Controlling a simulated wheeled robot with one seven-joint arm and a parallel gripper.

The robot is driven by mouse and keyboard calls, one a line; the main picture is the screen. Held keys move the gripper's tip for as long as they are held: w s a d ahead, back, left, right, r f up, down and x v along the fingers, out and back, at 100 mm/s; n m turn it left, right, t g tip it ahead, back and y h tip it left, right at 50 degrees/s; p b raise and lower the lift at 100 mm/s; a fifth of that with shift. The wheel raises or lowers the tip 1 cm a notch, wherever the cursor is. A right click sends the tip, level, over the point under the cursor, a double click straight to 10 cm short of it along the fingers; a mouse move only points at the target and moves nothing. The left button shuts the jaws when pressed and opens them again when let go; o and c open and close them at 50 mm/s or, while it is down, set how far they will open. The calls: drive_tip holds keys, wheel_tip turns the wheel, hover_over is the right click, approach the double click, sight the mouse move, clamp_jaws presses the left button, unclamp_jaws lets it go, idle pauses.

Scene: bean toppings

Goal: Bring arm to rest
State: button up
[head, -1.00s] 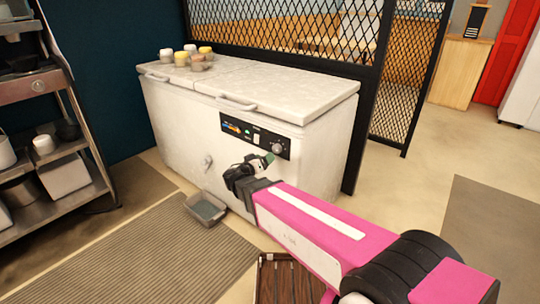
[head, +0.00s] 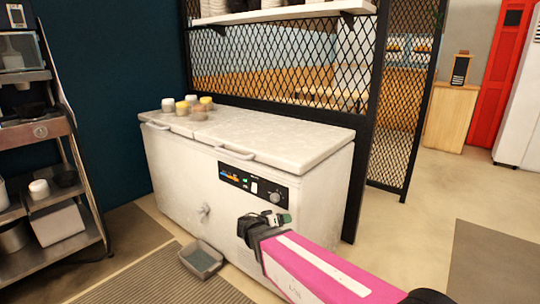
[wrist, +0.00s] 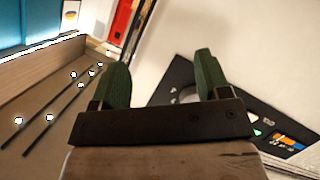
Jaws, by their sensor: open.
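My gripper (head: 283,219) is at the end of my pink arm, in front of the white chest freezer (head: 240,150). In the wrist view my gripper (wrist: 160,85) shows two green fingers set wide apart, with nothing between them. The freezer's dark control panel (head: 253,186) is just above and behind the gripper in the head view. The panel also shows at the right in the wrist view (wrist: 240,110). I cannot tell the exact gap between gripper and freezer.
Several small jars (head: 184,107) stand on the freezer's left lid. A grey bin (head: 201,260) sits on the floor at its front. A metal shelf rack (head: 45,130) is at left, a black mesh partition (head: 290,65) behind. Open floor (head: 410,220) lies to the right.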

drive_tip(key=s+d+f+n+g+y, duration=0.1)
drive_tip(key=s+d+f+g+y, duration=0.3)
drive_tip(key=d, duration=0.4)
drive_tip(key=s+d+f+n+g+y, duration=0.1)
drive_tip(key=s+d+f+g+y, duration=0.3)
drive_tip(key=s+d+g+y, duration=0.1)
drive_tip(key=shift+s+d+f+y, duration=0.15)
drive_tip(key=shift+s+d+y, duration=0.2)
drive_tip(key=shift+d+y, duration=0.8)
drive_tip(key=shift+d+h, duration=0.25)
